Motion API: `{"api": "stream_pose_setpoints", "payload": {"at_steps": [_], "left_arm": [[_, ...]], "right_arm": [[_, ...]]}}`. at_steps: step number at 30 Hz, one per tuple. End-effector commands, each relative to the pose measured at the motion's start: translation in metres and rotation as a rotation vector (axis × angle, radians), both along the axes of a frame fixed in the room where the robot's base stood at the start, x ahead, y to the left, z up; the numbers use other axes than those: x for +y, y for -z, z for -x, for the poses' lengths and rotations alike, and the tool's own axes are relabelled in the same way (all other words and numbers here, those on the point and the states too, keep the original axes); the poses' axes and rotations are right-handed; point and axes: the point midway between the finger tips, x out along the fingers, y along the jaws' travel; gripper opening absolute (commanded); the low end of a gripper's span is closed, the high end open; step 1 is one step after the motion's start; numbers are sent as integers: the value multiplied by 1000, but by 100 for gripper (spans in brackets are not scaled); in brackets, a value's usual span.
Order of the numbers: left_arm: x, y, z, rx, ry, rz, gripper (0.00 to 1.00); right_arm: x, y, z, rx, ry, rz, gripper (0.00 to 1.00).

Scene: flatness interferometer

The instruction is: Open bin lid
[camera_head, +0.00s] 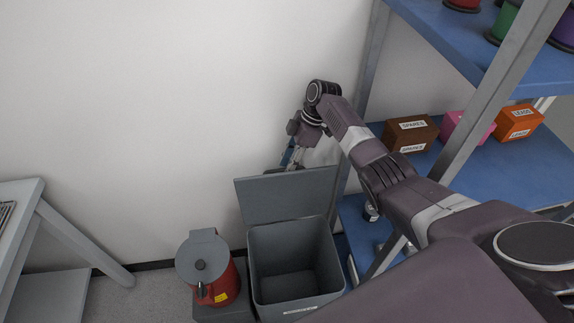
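The grey bin (292,262) stands on the floor against the wall, and its inside looks empty. Its lid (287,196) is up, tilted back toward the wall, and the bin's mouth is uncovered. My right gripper (292,158) is behind and above the lid's back edge, with the fingers pointing down. The fingers are small and partly hidden by the lid and wrist, so I cannot tell whether they touch the lid or are open or shut. My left gripper is out of view.
A red container with a grey lid (207,268) stands just left of the bin. A blue-shelved rack (470,175) on the right holds brown (411,134), pink (465,127) and orange (518,122) boxes. A table (40,215) stands at the left. Some floor between is clear.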

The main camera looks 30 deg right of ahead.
Motion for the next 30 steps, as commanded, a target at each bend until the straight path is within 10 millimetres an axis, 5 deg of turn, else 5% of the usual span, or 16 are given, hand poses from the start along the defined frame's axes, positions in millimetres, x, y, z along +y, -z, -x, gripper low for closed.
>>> {"api": "stream_pose_setpoints", "payload": {"at_steps": [13, 24, 30], "left_arm": [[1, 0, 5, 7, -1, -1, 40], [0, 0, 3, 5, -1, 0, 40], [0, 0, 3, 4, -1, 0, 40]], "right_arm": [[-1, -14, -6, -18, 3, -2, 29], [0, -79, -3, -11, 1, -2, 29], [0, -99, -1, -4, 0, -2, 29]]}}
